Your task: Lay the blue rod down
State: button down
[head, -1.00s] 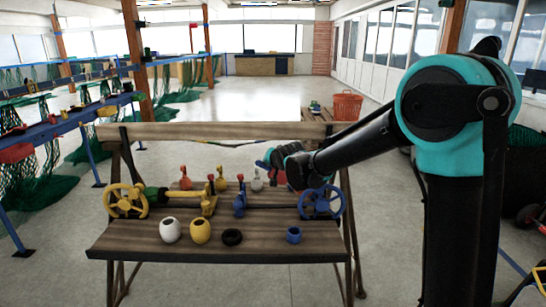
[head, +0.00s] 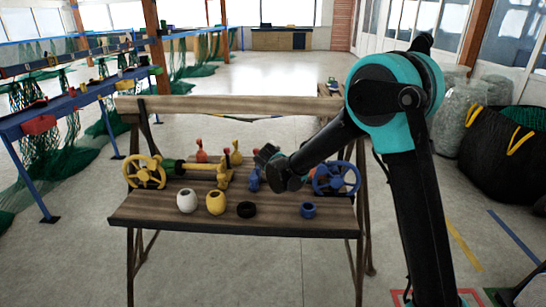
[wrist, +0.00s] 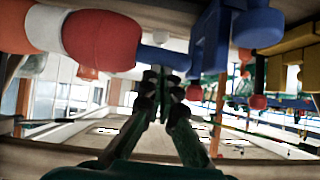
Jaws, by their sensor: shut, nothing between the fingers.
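A small blue fitting (head: 254,183) stands on the bench, partly hidden behind my gripper in the head view. In the wrist view a blue body (wrist: 209,45) hangs from the top of the picture, with a red ball (wrist: 194,92) near its lower end. I cannot tell for sure which blue part is the rod. My gripper (head: 263,153) is over the bench, just above and right of the blue fitting. In the wrist view its fingers (wrist: 160,78) are together and empty, left of the blue body. A short blue bar (wrist: 166,59) passes close by the fingertips.
The wooden bench (head: 232,229) also bears a blue handwheel (head: 337,166) at right, a yellow handwheel (head: 133,178) at left and yellow fittings. White (head: 187,201), yellow (head: 215,203), black and blue pieces line its front. A red-and-white part (wrist: 100,40) is near my fingers.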

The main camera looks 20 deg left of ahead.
jog(key=shift+a+f+h, duration=0.1)
jog(key=shift+f+h, duration=0.2)
jog(key=shift+f, duration=0.65)
jog(key=shift+s+f, duration=0.1)
